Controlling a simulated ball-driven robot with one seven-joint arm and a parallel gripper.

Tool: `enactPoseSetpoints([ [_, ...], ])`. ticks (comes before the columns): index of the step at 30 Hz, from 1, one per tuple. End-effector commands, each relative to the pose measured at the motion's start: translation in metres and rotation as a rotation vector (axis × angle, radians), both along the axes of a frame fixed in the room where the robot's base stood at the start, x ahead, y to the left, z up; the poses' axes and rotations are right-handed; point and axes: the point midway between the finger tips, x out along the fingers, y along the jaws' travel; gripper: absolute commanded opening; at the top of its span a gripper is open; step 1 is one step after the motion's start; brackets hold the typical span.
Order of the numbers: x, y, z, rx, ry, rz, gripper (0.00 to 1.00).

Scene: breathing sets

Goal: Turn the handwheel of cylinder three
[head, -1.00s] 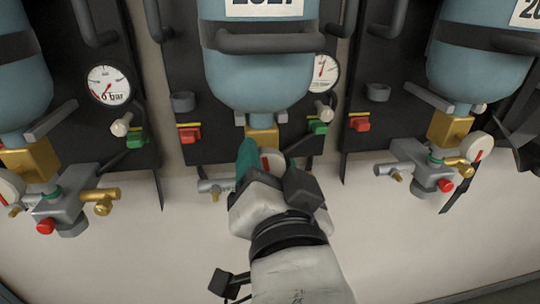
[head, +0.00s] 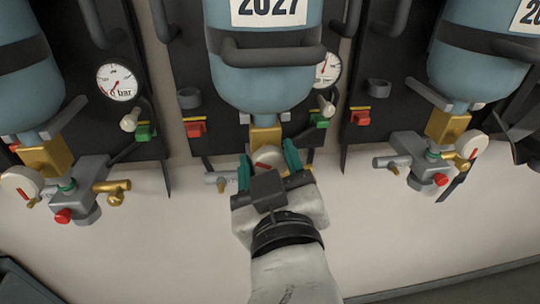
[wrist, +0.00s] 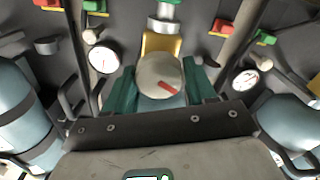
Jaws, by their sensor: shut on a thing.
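The handwheel (head: 266,155) is a round pale knob with a red mark, under the brass valve block (head: 265,136) of the middle blue cylinder (head: 262,75). The cylinder's label reads 2027; I see no number three. In the wrist view the handwheel (wrist: 160,76) faces me, its red mark pointing down and right. My gripper (head: 269,162) has one teal finger on each side of it and is shut on it. The fingers also show in the wrist view (wrist: 160,92). The gripper hides the lower part of the valve in the head view.
A left cylinder (head: 22,80) and a right cylinder (head: 475,60) hang alongside, each with its own valve. A left valve block (head: 78,183) and right valve (head: 428,170) stick out. Gauges (head: 117,82) and red and green fittings sit on the dark panels. The pale floor below is clear.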

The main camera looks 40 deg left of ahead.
Motion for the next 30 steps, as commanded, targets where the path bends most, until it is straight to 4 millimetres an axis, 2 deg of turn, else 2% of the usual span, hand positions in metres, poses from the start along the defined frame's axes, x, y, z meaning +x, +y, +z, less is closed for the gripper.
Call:
enactPoseSetpoints([
  [10,-0.0001,0.0002,-0.0018,-0.179,-0.205,-0.004,0.23],
  [30,-0.0014,0.0012,0.0017,-0.182,-0.222,0.0,0.23],
])
